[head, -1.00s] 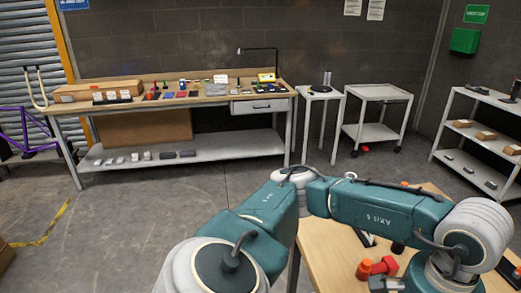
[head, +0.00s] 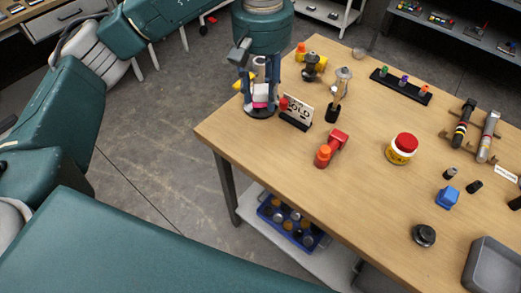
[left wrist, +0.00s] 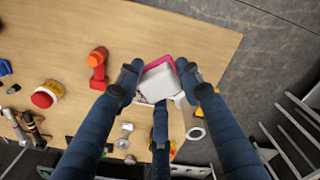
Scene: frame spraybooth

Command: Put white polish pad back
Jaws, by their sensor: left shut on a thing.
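My left gripper (head: 262,105) hangs pointing down at the table's far left edge in the head view. It is shut on the white polish pad (head: 261,91), a small white block with a pink layer. My right gripper is in neither current view.
A HOLD sign (head: 297,112) stands close beside the gripper on the wooden table (head: 365,185). A red-and-orange tool (head: 331,149), a yellow jar with red lid (head: 401,149) and a black rack (head: 400,86) are farther right. A blue crate (head: 291,224) sits on the lower shelf.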

